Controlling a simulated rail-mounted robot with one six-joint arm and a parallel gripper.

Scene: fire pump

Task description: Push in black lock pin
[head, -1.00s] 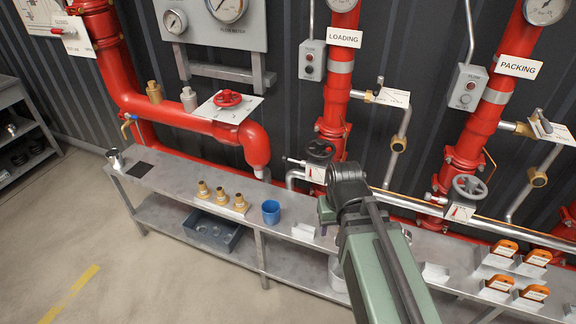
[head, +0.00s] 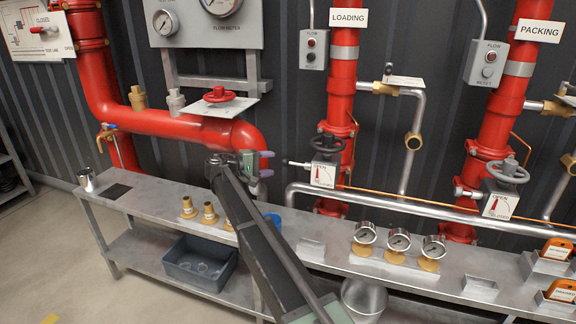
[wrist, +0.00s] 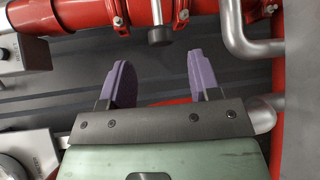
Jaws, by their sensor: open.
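A short metal pin with a dark cylindrical end (wrist: 160,36) sticks down from the top of the wrist view, in front of a red pipe; it looks like the lock pin. In the head view it appears as a thin rod (head: 298,163) pointing left from the loading valve, its end looking pale there. My gripper (head: 267,164) is to the left of that rod, at about its height, with its purple fingers pointing right. In the wrist view my gripper (wrist: 161,80) is open and empty, and the pin end lies ahead, between the finger lines, apart from them.
A black handwheel (head: 327,145) sits on the loading valve. A silver pipe (head: 400,205) runs low along the wall. The large red pipe (head: 180,122) passes behind my gripper. The bench (head: 140,195) below holds brass fittings (head: 188,208) and gauges (head: 398,240).

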